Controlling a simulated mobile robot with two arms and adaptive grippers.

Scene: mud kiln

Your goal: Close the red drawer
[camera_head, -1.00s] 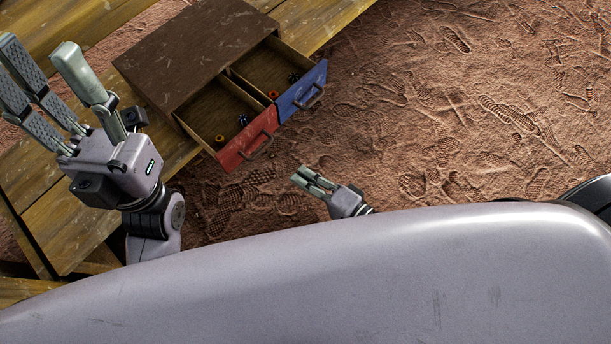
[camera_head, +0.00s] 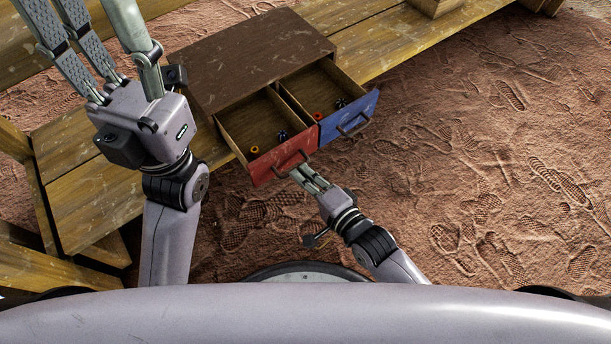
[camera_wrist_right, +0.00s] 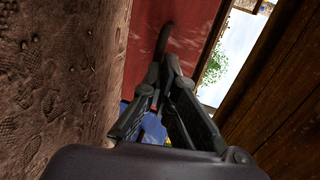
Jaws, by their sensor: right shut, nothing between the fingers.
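The red drawer (camera_head: 262,168) is pulled out of the brown wooden cabinet (camera_head: 245,52), with small items inside it. Its front carries a dark handle (camera_head: 298,163). My right gripper (camera_head: 303,176) is shut and empty, with its fingertips close to the handle. In the right wrist view, the fingertips (camera_wrist_right: 168,65) are at the lower end of the dark handle (camera_wrist_right: 163,40) on the red front (camera_wrist_right: 190,30). I cannot tell whether they touch. My left gripper (camera_head: 95,22) is raised left of the cabinet, fingers spread apart, with some fingertips cut off by the frame.
The blue drawer (camera_head: 342,125), beside the red one, is also pulled out, with small items inside. The cabinet stands on a wooden plank table (camera_head: 95,205). Bare reddish earth (camera_head: 480,170) lies open to the right.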

